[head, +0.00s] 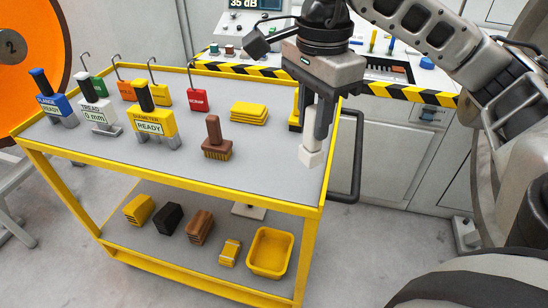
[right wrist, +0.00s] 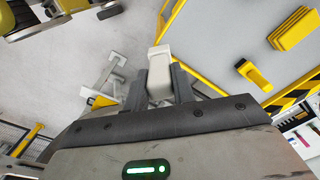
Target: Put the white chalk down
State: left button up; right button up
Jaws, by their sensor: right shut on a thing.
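The white chalk (head: 312,152) is a pale block with a wider square end, held upright in the head view. My right gripper (head: 319,128) points down and is shut on its upper part, at the right end of the trolley's grey top (head: 270,165). In the right wrist view the chalk (right wrist: 159,66) sits between the two dark fingers (right wrist: 164,86), beside the trolley's yellow rim, with floor behind it. I cannot tell whether its lower end touches the top. My left gripper is not in view.
A brown brush (head: 215,140), yellow stacked cloths (head: 249,114) and a yellow item (head: 295,119) partly behind my gripper stand on top. Tagged tools, including a yellow gauge (head: 152,122), fill the left. The lower shelf holds blocks and a yellow tray (head: 270,251). The front right top is clear.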

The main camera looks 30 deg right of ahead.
jog(key=w+f+p, duration=0.1)
jog(key=w+f, duration=0.3)
jog(key=w+d+f, duration=0.1)
jog(key=w+f, duration=0.3)
jog(key=w, duration=0.1)
jog(key=w+d+f+p, duration=0.1)
jog(key=w+f, duration=0.3)
jog(key=shift+w+f+p, duration=0.3)
jog(key=shift+p, duration=0.05)
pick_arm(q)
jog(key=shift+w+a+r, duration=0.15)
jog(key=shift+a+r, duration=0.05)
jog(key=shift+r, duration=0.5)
pick_arm(e)
jog(key=shift+a+f, duration=0.1)
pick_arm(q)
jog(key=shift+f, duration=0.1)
pick_arm(e)
jog(key=shift+f, duration=0.2)
jog(key=o, duration=1)
